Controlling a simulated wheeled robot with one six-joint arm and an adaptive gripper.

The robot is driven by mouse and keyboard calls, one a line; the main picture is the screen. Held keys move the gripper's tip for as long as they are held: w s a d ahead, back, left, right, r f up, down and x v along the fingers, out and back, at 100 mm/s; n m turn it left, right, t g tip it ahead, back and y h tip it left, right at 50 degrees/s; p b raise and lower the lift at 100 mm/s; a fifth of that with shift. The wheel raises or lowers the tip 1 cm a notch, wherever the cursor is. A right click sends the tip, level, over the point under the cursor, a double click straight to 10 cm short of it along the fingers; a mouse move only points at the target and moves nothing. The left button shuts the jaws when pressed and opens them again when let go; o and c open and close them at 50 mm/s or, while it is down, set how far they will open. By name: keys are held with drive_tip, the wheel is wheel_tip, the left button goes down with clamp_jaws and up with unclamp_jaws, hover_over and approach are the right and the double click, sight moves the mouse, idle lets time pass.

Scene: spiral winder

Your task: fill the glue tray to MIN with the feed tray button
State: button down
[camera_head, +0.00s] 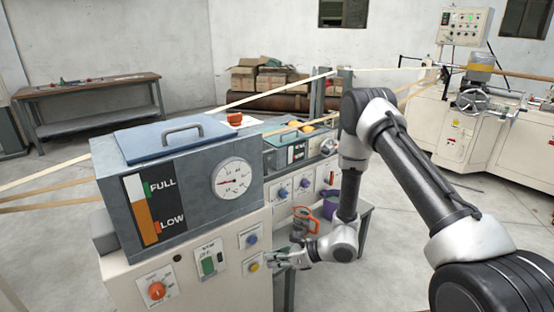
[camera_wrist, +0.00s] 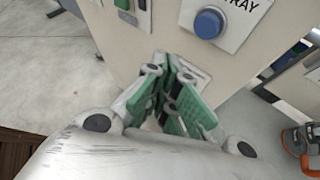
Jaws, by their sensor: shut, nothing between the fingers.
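The blue button (camera_head: 251,240) sits on a small plate on the front of the cream cabinet, with a yellow button (camera_head: 254,267) below it. In the wrist view the blue button (camera_wrist: 209,23) has a label ending in "TRAY". My gripper (camera_head: 274,260) is shut and empty, close to the yellow button's plate. In the wrist view its green fingertips (camera_wrist: 175,68) overlap the lower plate and hide its button; contact cannot be told. The grey tank (camera_head: 190,190) above has a FULL/LOW gauge (camera_head: 147,210), orange in its lower part. No MIN mark is readable.
A round dial (camera_head: 232,178), a green switch (camera_head: 208,263) and an orange knob (camera_head: 157,290) are on the same machine. A second unit (camera_head: 288,152) with knobs stands behind it. Orange clamp-like tools (camera_head: 305,221) lie to the right of the cabinet. Belts run past the tank.

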drive_tip(key=s+f+n+g+h, duration=0.3)
drive_tip(key=s+f, duration=0.3)
drive_tip(key=s, duration=0.1)
drive_tip(key=s+d+f+n+g+h, duration=0.1)
drive_tip(key=s+d+f+n+h, duration=0.75)
drive_tip(key=d+n+h, duration=0.2)
drive_tip(key=w+d+r+n+t+h, duration=0.1)
drive_tip(key=w+r+n+t+h, duration=0.3)
drive_tip(key=w+n+t, duration=0.25)
drive_tip(key=w+a+r+n+t+y, duration=0.3)
drive_tip(key=w+a+r+n+t, duration=0.2)
drive_tip(key=a+r+n+t, duration=0.3)
wheel_tip(320, 180, up, 2)
drive_tip(key=shift+a+r, duration=0.15)
drive_tip(key=shift+a, duration=1.05)
